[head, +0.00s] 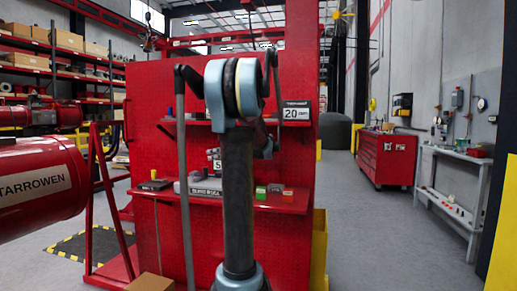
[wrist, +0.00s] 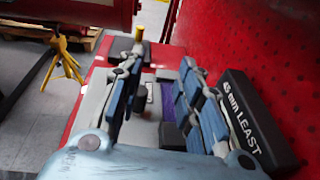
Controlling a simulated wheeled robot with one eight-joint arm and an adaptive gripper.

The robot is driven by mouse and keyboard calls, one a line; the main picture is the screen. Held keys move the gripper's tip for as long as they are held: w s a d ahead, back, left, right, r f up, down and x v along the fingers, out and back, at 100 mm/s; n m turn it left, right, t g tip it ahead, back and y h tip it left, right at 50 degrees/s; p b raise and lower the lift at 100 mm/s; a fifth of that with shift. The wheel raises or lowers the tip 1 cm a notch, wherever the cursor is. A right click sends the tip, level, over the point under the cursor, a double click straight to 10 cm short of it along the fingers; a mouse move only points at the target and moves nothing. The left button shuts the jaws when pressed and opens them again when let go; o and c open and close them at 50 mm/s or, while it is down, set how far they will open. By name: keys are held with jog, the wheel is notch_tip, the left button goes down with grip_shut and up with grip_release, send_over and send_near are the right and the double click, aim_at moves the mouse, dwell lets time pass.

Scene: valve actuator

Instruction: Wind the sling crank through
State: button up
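My gripper (wrist: 161,62) shows in the wrist view with its two blue-and-grey fingers spread apart. I see nothing clasped between them. Behind the fingers lie a red shelf surface (wrist: 94,82), a grey block and a purple patch (wrist: 168,100). A short post with a yellow top (wrist: 139,33) stands beyond the left fingertip. I cannot pick out the sling crank for certain in either view. In the head view my own arm stands across the middle of the red panel (head: 155,95) and hides part of its shelves; the gripper cannot be made out clearly there.
A dark block marked "45 mm LEAST" (wrist: 255,120) sits close right of the fingers, against the red wall. A red cylinder (head: 38,185) is at the left. A red tool cabinet (head: 387,158) and grey bench (head: 452,190) stand right. The right-hand floor (head: 370,235) is clear.

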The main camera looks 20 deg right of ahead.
jog(key=s+d+r+m+t+h, duration=0.2)
jog(key=s+d+m+t+h, duration=0.1)
jog(key=d+m+h, duration=0.5)
jog(key=s+d+r+m+t+h, duration=0.2)
jog(key=s+d+m+t+h, duration=0.1)
jog(key=d+m+h, duration=0.6)
jog(key=shift+s+d+m+t, duration=0.45)
jog(key=shift+d+m, duration=0.65)
jog(key=shift+d, duration=0.45)
jog(key=shift+f, duration=0.1)
